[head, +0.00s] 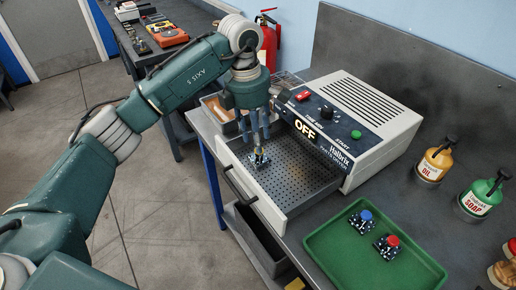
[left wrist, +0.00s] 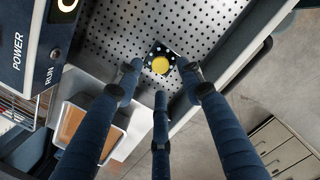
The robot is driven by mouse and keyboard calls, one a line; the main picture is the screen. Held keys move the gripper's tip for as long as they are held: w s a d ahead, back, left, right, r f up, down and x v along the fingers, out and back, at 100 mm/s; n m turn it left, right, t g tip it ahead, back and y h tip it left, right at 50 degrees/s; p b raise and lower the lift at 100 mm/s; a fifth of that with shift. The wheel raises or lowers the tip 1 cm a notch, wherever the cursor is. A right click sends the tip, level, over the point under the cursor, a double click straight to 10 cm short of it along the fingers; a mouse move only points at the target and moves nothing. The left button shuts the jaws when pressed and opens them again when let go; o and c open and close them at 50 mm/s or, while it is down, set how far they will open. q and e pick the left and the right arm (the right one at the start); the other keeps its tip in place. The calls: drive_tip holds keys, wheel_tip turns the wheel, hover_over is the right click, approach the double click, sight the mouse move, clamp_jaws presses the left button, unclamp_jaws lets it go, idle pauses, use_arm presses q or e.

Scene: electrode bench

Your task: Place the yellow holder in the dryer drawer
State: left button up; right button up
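The yellow holder (head: 260,158), a yellow knob on a dark dotted base, is on the perforated floor of the dryer drawer (head: 300,178), near its left part. The drawer is pulled out from the dryer (head: 355,115), whose display reads OFF. My left gripper (head: 256,138) is just above the holder, fingers pointing down. In the left wrist view its fingers (left wrist: 160,75) are spread around the holder (left wrist: 160,64), and I see small gaps to its sides. My right gripper is not in view.
A green tray (head: 330,245) holds a blue-knobbed holder (head: 361,221) and a red-knobbed holder (head: 387,246). Oil (head: 433,163) and soap (head: 480,195) bottles stand at the right. The drawer's front panel (head: 252,190) rises beside the holder. Much of the drawer floor is free.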

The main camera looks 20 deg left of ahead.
use_arm(q)
wheel_tip(320, 180, up, 7)
drive_tip(key=b, duration=0.1)
drive_tip(key=shift+s+a+r, duration=0.15)
drive_tip(key=shift+s+a, duration=0.1)
drive_tip(key=shift+a, duration=0.1)
